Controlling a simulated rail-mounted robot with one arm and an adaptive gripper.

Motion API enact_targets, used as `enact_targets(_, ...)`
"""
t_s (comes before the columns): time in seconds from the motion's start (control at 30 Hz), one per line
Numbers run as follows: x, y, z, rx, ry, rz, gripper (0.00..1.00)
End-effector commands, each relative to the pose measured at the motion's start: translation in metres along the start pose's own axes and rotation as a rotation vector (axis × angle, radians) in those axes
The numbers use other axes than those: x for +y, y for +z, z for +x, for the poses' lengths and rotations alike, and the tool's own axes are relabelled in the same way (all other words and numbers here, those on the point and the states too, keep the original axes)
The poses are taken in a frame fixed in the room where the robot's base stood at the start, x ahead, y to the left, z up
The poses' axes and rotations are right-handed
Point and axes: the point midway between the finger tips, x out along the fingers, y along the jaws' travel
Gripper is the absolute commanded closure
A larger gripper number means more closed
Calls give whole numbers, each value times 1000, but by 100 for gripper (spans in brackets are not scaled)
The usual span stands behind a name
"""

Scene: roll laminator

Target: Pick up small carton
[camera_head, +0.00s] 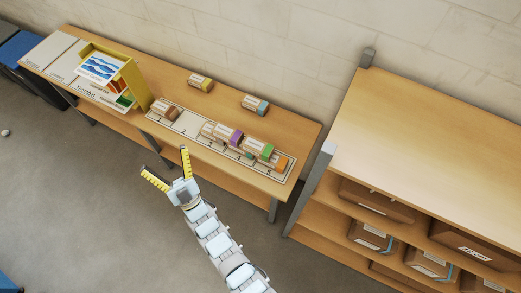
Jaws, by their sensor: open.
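Several brown cartons sit in the shelf unit at the right: an upper carton (376,201), a carton below it (371,237), a wide carton (471,243) and another carton (432,265). I cannot tell for certain which one is the small carton. Some are partly hidden by shelf boards or cut off by the picture edge. My gripper (165,160) is open, with its two yellow fingers spread and nothing between them. It is in front of the wooden bench, well to the left of the cartons.
A grey post (318,185) stands at the shelf's corner. The floor (75,200) at left is mostly clear.

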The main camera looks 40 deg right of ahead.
Motion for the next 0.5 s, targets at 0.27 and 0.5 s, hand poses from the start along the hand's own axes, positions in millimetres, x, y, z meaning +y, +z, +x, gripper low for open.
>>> enact_targets(0.27, 24, 137, 35, -292, 16, -116, 4)
enact_targets(0.5, 50, 235, 53, -542, 2, -196, 4)
